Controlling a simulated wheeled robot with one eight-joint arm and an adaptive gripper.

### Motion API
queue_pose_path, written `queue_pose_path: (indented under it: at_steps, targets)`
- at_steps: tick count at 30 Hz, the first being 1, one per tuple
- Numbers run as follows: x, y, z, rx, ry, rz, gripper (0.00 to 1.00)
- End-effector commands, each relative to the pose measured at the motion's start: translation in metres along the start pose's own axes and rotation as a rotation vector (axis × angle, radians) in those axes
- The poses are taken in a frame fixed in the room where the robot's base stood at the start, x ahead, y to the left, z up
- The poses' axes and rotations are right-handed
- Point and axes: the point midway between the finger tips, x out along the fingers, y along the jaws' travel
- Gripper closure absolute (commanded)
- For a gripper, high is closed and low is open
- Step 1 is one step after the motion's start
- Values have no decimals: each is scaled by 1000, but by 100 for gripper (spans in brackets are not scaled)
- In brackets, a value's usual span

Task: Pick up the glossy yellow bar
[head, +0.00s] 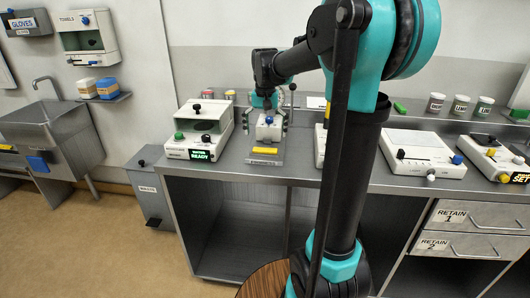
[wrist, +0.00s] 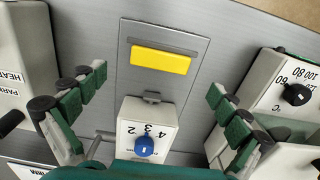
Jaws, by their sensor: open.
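The glossy yellow bar (wrist: 160,61) lies on a thin grey plate (wrist: 198,42) on the metal counter in the wrist view. In the head view the yellow bar (head: 265,150) is near the counter's front edge. My gripper (wrist: 155,80) is open, with its green-padded fingers spread wide to either side, below the bar in the wrist view. Nothing is between the fingertips at the bar. In the head view my gripper (head: 267,117) is above a small white unit, just behind the bar.
The small white unit with a blue knob (wrist: 144,147) stands between my fingers, right by the bar. Bare counter surrounds the plate.

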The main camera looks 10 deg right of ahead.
Motion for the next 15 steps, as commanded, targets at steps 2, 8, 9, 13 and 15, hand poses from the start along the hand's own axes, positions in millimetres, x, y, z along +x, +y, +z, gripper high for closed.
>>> queue_pose_path:
  at_steps: [2,8,9,13,15]
  targets:
    - [3,0,0,0,0,0,0]
    - [26,-1,-1,0,0,0,0]
    - [31,-1,-1,0,0,0,0]
    - [48,-1,-1,0,0,0,0]
    - [52,-1,-1,0,0,0,0]
